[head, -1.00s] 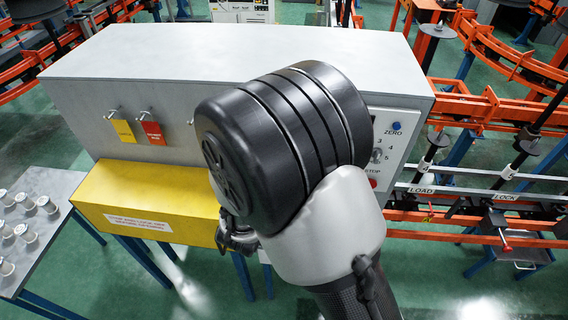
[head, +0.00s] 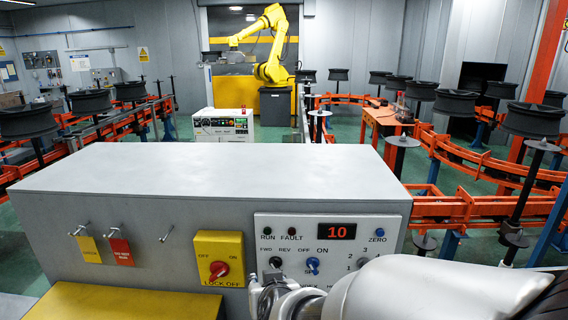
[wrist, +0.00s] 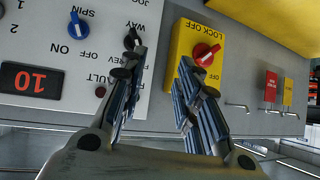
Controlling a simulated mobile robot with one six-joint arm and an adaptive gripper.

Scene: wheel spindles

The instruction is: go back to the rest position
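My gripper (wrist: 160,56) is open and empty in the wrist view, its two fingers apart with the grey panel edge between them. It is in front of the control panel (head: 383,222), near the yellow lock-off box (head: 230,243) with its red knob. In the head view my arm fills the lower right corner and part of the gripper (head: 270,297) shows at the panel's lower left; its fingertips are hard to make out there. The panel's red display (head: 338,230) reads 10. The blue spin knob (head: 312,265) and blue zero button (head: 377,232) show.
A yellow tag (head: 89,249) and a red tag (head: 121,252) hang on hooks; the third hook (head: 167,232) is bare. The cabinet top (head: 210,178) is clear. Orange rails with wheels on spindles and a yellow robot arm (head: 272,45) stand behind.

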